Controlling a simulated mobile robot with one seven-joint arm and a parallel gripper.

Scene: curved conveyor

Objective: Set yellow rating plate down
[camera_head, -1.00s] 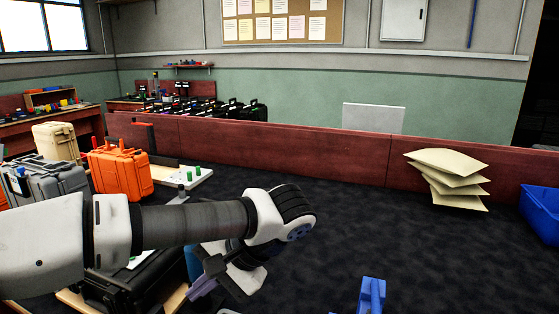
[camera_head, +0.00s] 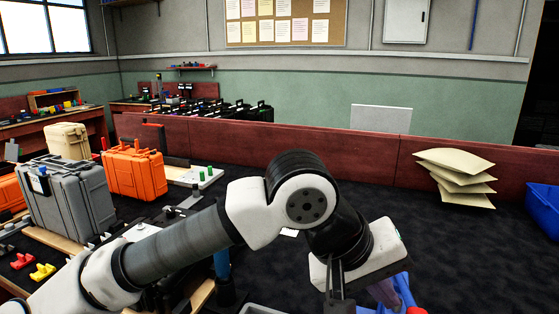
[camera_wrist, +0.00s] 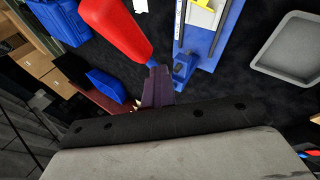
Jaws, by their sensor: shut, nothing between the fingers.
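My gripper shows in the wrist view (camera_wrist: 157,88) as purple fingers, shut with nothing held. In the head view the purple fingers (camera_head: 384,293) are low at right of centre, partly hidden by my wrist. They are above or beside a blue fixture (camera_head: 404,287). In the wrist view this blue fixture (camera_wrist: 214,48) has a pale rail, and a small yellow piece (camera_wrist: 205,4) is on it at the top edge, cut off. I cannot tell if that piece is the yellow rating plate. A red-handled tool (camera_wrist: 118,28) is just beyond the fingertips.
A grey tray (camera_wrist: 289,72) lies right of the fixture in the wrist view. Blue bins (camera_wrist: 60,20) are at upper left there. In the head view, a stack of padded envelopes (camera_head: 456,178) and a blue bin (camera_head: 543,208) are at right. Cases (camera_head: 70,197) stand at left.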

